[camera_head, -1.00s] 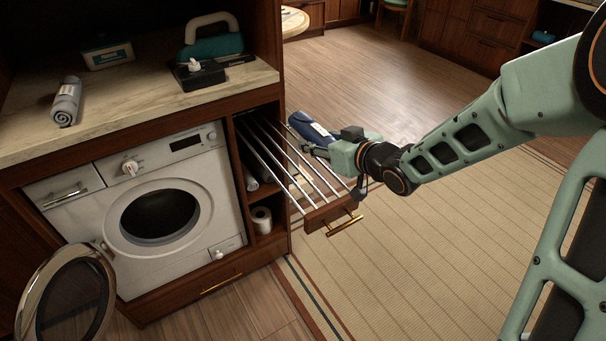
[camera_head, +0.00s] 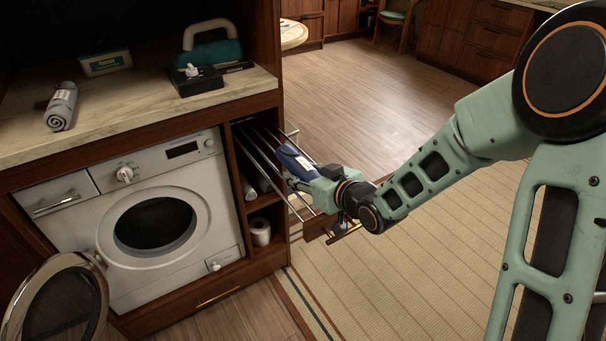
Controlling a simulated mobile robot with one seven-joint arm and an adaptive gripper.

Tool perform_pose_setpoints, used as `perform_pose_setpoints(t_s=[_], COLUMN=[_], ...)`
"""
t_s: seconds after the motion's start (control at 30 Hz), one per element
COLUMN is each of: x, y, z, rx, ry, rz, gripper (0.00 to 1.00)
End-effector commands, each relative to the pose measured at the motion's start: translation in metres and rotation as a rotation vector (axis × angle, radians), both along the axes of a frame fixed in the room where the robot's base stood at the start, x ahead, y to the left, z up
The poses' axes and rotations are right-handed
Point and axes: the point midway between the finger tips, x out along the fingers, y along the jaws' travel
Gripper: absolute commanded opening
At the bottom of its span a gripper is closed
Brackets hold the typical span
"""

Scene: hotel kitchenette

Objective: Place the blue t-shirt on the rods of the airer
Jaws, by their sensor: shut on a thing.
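The blue t-shirt (camera_head: 294,160) is a rolled or folded dark blue bundle with a pale patch. My gripper (camera_head: 312,176) is shut on its near right end. The airer (camera_head: 268,163) is a pull-out rack of metal rods, drawn out of the cabinet to the right of the washing machine. The shirt appears over the rods in the picture. I cannot tell whether it touches them. My gripper and wrist hide part of the rods and most of the airer's wooden front.
The washing machine (camera_head: 160,215) stands left with its round door (camera_head: 62,305) swung open. A grey rolled towel (camera_head: 62,106), an iron (camera_head: 212,48) and a black tray (camera_head: 197,82) are on the counter. A paper roll (camera_head: 260,232) sits in the shelf below. The floor at right is clear.

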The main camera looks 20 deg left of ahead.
Motion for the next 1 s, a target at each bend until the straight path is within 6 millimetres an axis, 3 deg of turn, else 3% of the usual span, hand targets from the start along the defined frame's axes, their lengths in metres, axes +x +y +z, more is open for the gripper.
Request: perform_pose_setpoints(t_s=[0.2, 0.57, 1.0], x=[0.000, 0.000, -0.056], y=[0.000, 0.000, -0.067], z=[-0.001, 0.004, 0.041], rx=[0.000, 0.000, -0.002], ry=[0.000, 0.000, -0.001], rz=[0.000, 0.000, -0.003], gripper=[0.59, 0.59, 0.59])
